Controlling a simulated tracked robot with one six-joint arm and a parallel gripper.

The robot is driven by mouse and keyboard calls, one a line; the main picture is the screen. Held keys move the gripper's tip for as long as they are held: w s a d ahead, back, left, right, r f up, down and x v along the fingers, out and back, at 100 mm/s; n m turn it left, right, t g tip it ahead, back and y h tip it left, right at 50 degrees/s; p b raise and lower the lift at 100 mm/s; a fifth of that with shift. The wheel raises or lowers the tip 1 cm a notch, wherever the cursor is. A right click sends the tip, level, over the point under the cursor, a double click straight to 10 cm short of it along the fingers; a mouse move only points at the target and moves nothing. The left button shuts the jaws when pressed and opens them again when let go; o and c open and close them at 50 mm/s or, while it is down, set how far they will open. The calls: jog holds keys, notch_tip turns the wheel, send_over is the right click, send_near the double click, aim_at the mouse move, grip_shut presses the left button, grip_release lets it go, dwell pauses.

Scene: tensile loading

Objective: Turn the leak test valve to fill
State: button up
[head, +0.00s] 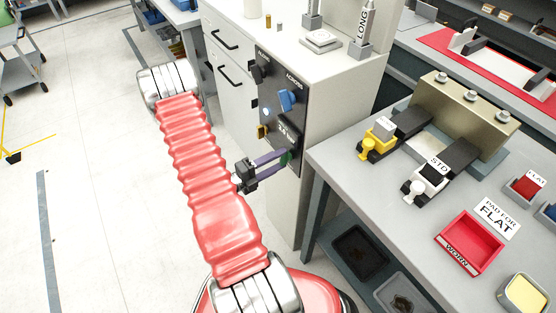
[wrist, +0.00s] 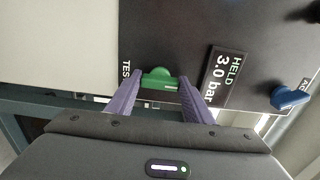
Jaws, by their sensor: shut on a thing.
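The leak test valve is a green knob (wrist: 160,79) on a dark panel (wrist: 222,30), beside a partly hidden label that seems to read TEST. A pale mark shows on the knob's near side. My gripper (wrist: 161,84) has its two purple fingers on either side of the knob and is shut on it. In the head view my gripper (head: 284,158) reaches the low part of the panel, and its fingers mostly hide the green knob (head: 292,155). No fill label can be read.
A display (wrist: 225,77) by the knob reads HELD 3.0 bar. A blue knob (wrist: 289,97) is on the same panel, with a black knob (head: 261,69) above. A grey bench (head: 400,215) with a red tray (head: 470,243) stands close on the right.

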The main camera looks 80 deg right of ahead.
jog(key=shift+w+f, duration=0.1)
jog(key=shift+f, duration=0.05)
jog(key=o, duration=1)
jog(key=shift+o, duration=0.2)
jog(key=v, duration=1.3)
jog(key=shift+w+a, duration=0.25)
jog(key=shift+w, duration=0.05)
